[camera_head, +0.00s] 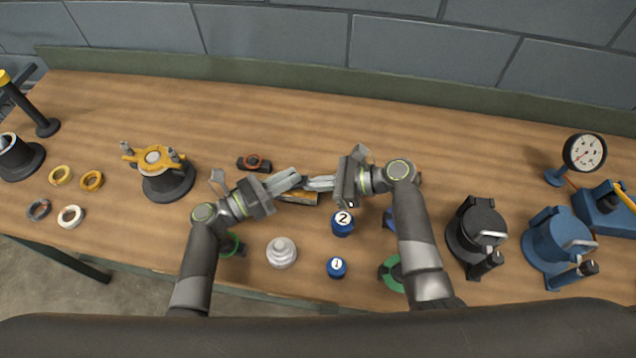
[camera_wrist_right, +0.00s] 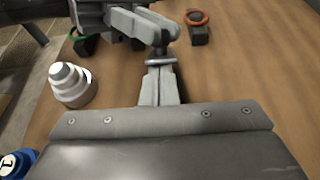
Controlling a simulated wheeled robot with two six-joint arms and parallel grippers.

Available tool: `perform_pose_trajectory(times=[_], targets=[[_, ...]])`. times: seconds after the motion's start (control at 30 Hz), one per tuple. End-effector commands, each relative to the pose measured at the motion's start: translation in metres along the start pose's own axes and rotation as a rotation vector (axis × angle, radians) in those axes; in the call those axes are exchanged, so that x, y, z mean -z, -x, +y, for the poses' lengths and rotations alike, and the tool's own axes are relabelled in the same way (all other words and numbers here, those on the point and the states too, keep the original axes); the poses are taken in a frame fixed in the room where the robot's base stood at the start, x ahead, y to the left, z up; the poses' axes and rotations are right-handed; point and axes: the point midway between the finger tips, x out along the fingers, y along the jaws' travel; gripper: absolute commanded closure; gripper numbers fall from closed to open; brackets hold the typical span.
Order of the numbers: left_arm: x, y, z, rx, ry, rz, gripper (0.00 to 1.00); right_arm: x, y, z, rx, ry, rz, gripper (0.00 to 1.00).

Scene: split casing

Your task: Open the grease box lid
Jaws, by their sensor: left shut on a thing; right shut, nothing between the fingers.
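A low dark box with an orange-brown top (camera_head: 298,198), which looks like the grease box, lies under the two grippers. They cover much of it, and I cannot tell how its lid stands. My left gripper (camera_head: 297,176) is above it, shut on a thin grey ring-like piece (camera_wrist_right: 160,62) that shows at its fingertips in the right wrist view. My right gripper (camera_head: 309,183) is shut and empty, its fingertips close to the left ones. In the right wrist view, the right fingers (camera_wrist_right: 160,80) point at the grey piece; I cannot tell whether they touch it.
A dark block with a red ring (camera_head: 253,163) lies behind the left gripper. A stepped white part (camera_head: 281,252) and blue pieces marked 2 (camera_head: 342,222) and 1 (camera_head: 336,267) stand in front. A yellow-topped casing (camera_head: 165,175) is left; black (camera_head: 477,228) and blue (camera_head: 556,240) housings are right.

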Motion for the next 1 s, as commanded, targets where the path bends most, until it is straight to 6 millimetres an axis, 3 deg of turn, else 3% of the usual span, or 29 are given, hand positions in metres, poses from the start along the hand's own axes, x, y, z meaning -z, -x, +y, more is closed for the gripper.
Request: perform_pose_trajectory(times=[0.03, 0.13, 0.17, 0.3, 0.67, 0.77, 1.0], targets=[[0.002, -0.001, 0.000, -0.002, -0.001, 0.005, 1.00, -0.012, -0.002, -0.001, -0.002, 0.008, -0.027, 1.00], [0.002, -0.001, 0.000, -0.002, -0.001, 0.006, 1.00, -0.014, -0.003, -0.001, -0.002, 0.010, -0.031, 1.00], [0.002, -0.002, 0.000, -0.002, -0.001, 0.007, 0.80, -0.014, -0.003, -0.001, -0.002, 0.011, -0.031, 1.00], [0.002, -0.002, -0.001, 0.000, 0.000, 0.007, 0.62, -0.014, -0.003, -0.001, -0.001, 0.010, -0.032, 1.00], [0.004, 0.002, -0.001, 0.000, 0.002, 0.009, 0.61, -0.014, -0.003, -0.002, 0.001, 0.011, -0.032, 1.00], [0.005, 0.013, 0.000, -0.002, 0.001, 0.011, 0.61, -0.014, -0.003, -0.002, 0.001, 0.011, -0.031, 1.00], [0.003, 0.063, 0.000, -0.004, -0.001, 0.010, 0.61, -0.011, -0.002, -0.001, 0.000, 0.008, -0.024, 1.00]])
